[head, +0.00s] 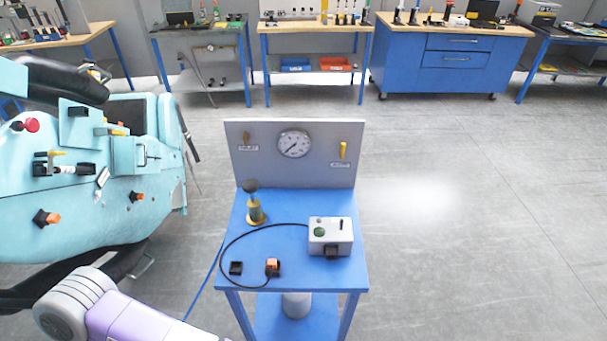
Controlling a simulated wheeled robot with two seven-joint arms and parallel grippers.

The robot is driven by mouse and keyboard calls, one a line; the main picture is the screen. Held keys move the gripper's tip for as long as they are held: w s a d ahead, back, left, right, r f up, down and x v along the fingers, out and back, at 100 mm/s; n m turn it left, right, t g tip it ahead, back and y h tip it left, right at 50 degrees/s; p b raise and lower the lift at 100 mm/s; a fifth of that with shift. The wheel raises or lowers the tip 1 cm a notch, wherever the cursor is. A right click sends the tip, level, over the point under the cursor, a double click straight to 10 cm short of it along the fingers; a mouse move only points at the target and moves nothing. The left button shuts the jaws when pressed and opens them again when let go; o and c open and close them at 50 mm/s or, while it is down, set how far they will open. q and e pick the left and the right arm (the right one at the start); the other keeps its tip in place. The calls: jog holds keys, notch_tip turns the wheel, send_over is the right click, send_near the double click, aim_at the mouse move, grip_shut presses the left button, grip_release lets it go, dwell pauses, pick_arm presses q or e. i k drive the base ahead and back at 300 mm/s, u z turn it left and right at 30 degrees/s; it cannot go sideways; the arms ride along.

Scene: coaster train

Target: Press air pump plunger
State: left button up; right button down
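The air pump (255,213) stands upright at the left rear of a small blue table (290,245). It has a brass-coloured base and a greenish body. Its plunger (250,186) ends in a dark round knob, which stands up above the body. A purple and grey link of my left arm shows at the bottom left, in front of and to the left of the table. Neither of my grippers is in view, and nothing of mine touches the pump.
A panel with a round gauge (294,144) and a yellow lever (343,150) rises behind the pump. A grey box (330,235) with a green button and a black cable lies to the right. A turquoise coaster car (90,170) stands left. Floor at right is clear.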

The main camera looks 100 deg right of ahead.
aim_at(249, 187)
jog(key=z, duration=0.2)
jog(key=k, duration=0.75)
jog(key=z, duration=1.2)
